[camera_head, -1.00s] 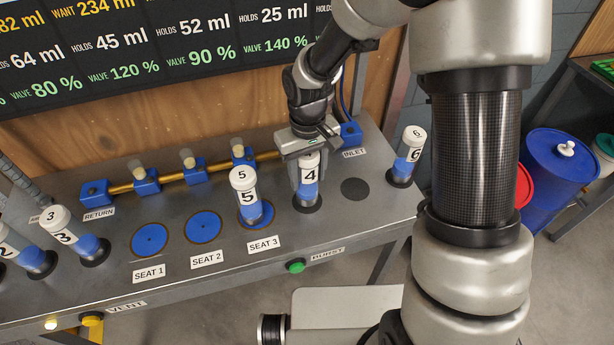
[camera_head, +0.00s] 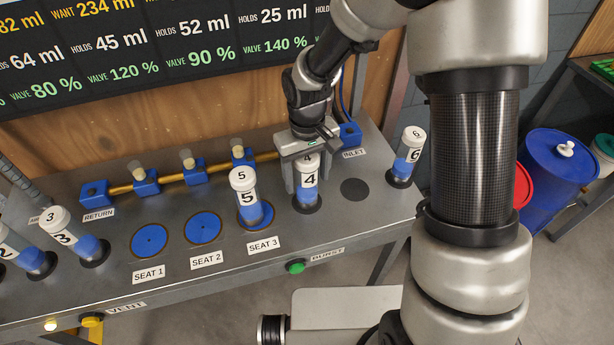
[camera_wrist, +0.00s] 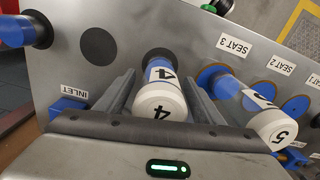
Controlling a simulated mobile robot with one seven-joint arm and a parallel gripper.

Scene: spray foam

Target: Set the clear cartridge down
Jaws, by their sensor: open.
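The clear cartridge marked 4 (camera_head: 308,183), with blue fill and a white cap, stands upright on a dark round spot on the bench, right of SEAT 3. My gripper (camera_head: 306,176) is open around it, one finger on each side. In the wrist view the cartridge 4 (camera_wrist: 160,92) sits between the two fingers of my gripper (camera_wrist: 160,98), with gaps beside it. A similar clear cartridge marked 5 (camera_head: 246,197) stands on SEAT 3, just left of my gripper, and it also shows in the wrist view (camera_wrist: 255,108).
Cartridge 6 (camera_head: 406,157) stands at the right, beyond an empty dark spot (camera_head: 354,189). Blue SEAT 1 (camera_head: 149,241) and SEAT 2 (camera_head: 203,228) are empty. Cartridge 3 (camera_head: 72,238) stands at the left. A brass pipe with blue valves (camera_head: 190,172) runs behind. A green button (camera_head: 295,267) is on the front edge.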

